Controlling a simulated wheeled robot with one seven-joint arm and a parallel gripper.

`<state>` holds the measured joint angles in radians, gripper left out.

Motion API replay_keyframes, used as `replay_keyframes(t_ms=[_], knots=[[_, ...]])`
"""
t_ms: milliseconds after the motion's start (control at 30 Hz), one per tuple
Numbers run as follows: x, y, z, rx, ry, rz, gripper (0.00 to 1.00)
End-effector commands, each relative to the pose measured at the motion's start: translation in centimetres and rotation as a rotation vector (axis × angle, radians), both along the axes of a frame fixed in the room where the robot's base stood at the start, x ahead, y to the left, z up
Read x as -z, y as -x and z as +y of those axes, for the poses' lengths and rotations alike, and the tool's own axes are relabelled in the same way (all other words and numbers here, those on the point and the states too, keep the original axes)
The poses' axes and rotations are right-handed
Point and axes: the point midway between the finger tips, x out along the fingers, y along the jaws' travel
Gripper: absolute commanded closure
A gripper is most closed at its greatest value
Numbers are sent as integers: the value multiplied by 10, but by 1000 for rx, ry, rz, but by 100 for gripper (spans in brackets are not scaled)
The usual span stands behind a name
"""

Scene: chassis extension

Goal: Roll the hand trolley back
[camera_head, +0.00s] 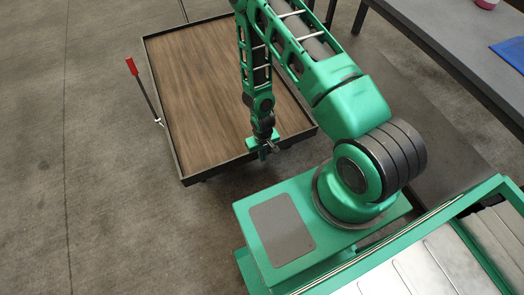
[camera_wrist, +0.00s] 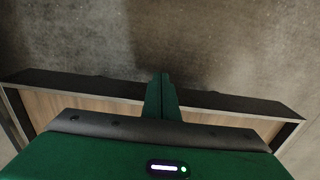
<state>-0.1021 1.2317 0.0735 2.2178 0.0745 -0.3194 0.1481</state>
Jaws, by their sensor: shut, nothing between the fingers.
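The hand trolley (camera_head: 207,110) is a flat cart with a brown wooden deck and a raised dark rim, standing on the floor beside my base. A dark lever with a red grip (camera_head: 132,66) leans out at its left side. My gripper (camera_head: 266,150) is at the trolley's near edge in the head view. In the wrist view my gripper (camera_wrist: 163,80) is shut and empty, its fingers crossing over the dark rim (camera_wrist: 240,104). I cannot tell whether the fingers touch the rim. My arm hides part of the deck.
The concrete floor (camera_head: 60,150) left of the trolley is clear.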

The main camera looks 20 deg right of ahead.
Motion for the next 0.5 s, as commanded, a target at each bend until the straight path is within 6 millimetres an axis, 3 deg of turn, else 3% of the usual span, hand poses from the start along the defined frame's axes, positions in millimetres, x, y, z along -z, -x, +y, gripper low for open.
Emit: replay_keyframes(t_ms=[233,300,500], knots=[[40,2,0,0,1,3,100],[38,-14,0,2,0,-4,100],[38,-34,0,1,0,-2,100]])
